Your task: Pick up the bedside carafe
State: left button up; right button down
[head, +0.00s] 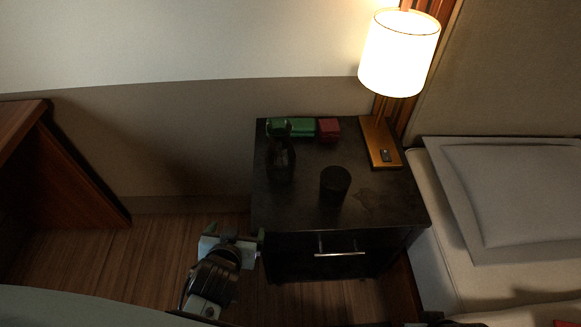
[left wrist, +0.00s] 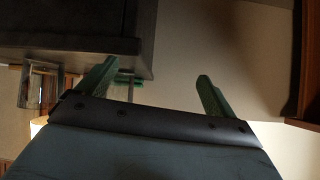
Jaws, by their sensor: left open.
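The bedside carafe (head: 281,160) is a dark, glassy vessel with a narrower neck. It stands upright on the left part of the black nightstand (head: 300,215) in the head view. My left gripper (head: 233,239) is open and empty, low beside the nightstand's front left corner, apart from the carafe. In the left wrist view its two green fingers (left wrist: 154,75) are spread with nothing between them. I cannot clearly make out the carafe in that view.
A dark cup (head: 335,184) stands right of the carafe. A lit lamp (head: 399,52) stands at the back right. A bed (head: 510,200) is at right, a wooden furniture piece (head: 75,185) at left.

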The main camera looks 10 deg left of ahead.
aim_at(278, 167)
pick_arm(q)
jog(key=w+d+r+t, duration=0.1)
jog(key=w+d+r, duration=0.1)
jog(key=w+d+r+t, duration=0.2)
jog(key=d, duration=0.1)
jog(key=w+d+r+t+h+b, duration=0.1)
jog(key=w+d+r+t, duration=0.1)
jog(key=shift+d, duration=0.15)
jog(key=shift+w+t, duration=0.3)
jog(key=shift+w, duration=0.1)
jog(key=b+x, duration=0.1)
jog(key=x, duration=0.6)
jog(key=w, duration=0.2)
jog(key=w+a, duration=0.1)
jog(key=shift+w+r, duration=0.15)
jog(key=shift+w, duration=0.2)
jog(key=shift+w+f, duration=0.25)
jog(key=shift+w, duration=0.25)
jog(key=shift+w+a, duration=0.1)
jog(key=shift+w, duration=0.2)
pick_arm(e)
jog(key=shift+r, duration=0.55)
